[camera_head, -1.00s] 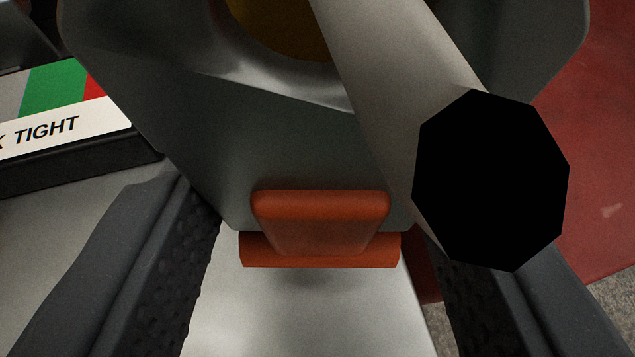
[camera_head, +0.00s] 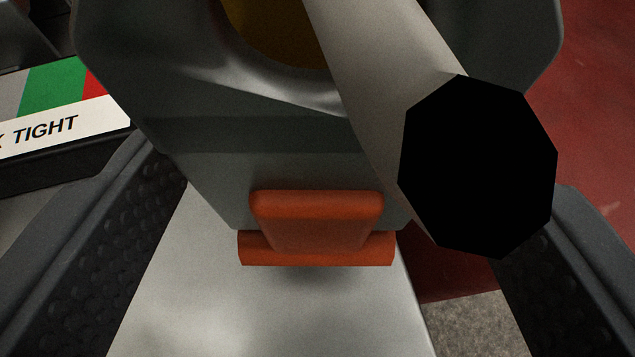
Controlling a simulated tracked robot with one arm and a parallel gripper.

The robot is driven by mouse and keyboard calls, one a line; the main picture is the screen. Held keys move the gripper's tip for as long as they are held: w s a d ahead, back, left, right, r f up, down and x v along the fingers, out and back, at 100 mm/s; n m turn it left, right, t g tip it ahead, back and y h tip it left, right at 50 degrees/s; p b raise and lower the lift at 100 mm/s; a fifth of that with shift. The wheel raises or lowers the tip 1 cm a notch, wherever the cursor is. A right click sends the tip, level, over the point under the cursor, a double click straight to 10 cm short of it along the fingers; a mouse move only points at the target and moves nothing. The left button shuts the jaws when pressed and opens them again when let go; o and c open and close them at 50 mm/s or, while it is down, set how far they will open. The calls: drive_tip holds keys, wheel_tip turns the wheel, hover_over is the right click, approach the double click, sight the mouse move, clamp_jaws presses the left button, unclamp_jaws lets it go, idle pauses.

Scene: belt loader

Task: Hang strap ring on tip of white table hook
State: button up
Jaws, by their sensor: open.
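The strap ring (camera_head: 210,150) is a grey metal plate, partly cut off by the top edge. Its opening (camera_head: 270,30) shows a yellow-brown area inside. An orange piece (camera_head: 318,220) sits at its lower edge. A pale rod with a black eight-sided end face (camera_head: 478,165), apparently the table hook's tip, slants down across the right side of the plate, towards the camera. It overlaps the opening's right edge; I cannot tell whether it passes through. My gripper (camera_head: 362,172) is open, with one dark finger on each side of the plate's lower part, clear of the orange piece.
A black-sided block with a green, red and white label (camera_head: 60,115) reading "TIGHT" lies at the left. A smooth pale surface (camera_head: 270,315) lies below the plate. Red surface (camera_head: 605,110) fills the right side, with speckled grey ground (camera_head: 475,325) at bottom right.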

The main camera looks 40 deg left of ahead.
drive_tip(key=p+v, duration=0.2)
drive_tip(key=v, duration=1)
drive_tip(key=w+d+r+m+t+h, duration=0.1)
drive_tip(key=w+d+r, duration=0.1)
drive_tip(key=d+r, duration=0.6)
drive_tip(key=w+d+r+m+t+h+p, duration=0.15)
drive_tip(key=d+r, duration=0.25)
drive_tip(key=r, duration=0.8)
drive_tip(key=w+d+r+m+t+h, duration=0.1)
drive_tip(key=w+d+r+m+h, duration=0.1)
drive_tip(key=d+r, duration=0.6)
drive_tip(key=s+d+r+h, duration=0.1)
drive_tip(key=s+d+r, duration=0.3)
drive_tip(key=r, duration=0.4)
drive_tip(key=s+d+r+m+t+h, duration=0.1)
drive_tip(key=s+d+r, duration=0.3)
drive_tip(key=r, duration=0.4)
drive_tip(key=s+d+r+m+h, duration=0.1)
drive_tip(key=s+d+r, duration=0.3)
drive_tip(key=r, duration=0.4)
drive_tip(key=shift+d+p, duration=0.3)
drive_tip(key=shift+d, duration=0.4)
drive_tip(key=shift+m, duration=0.25)
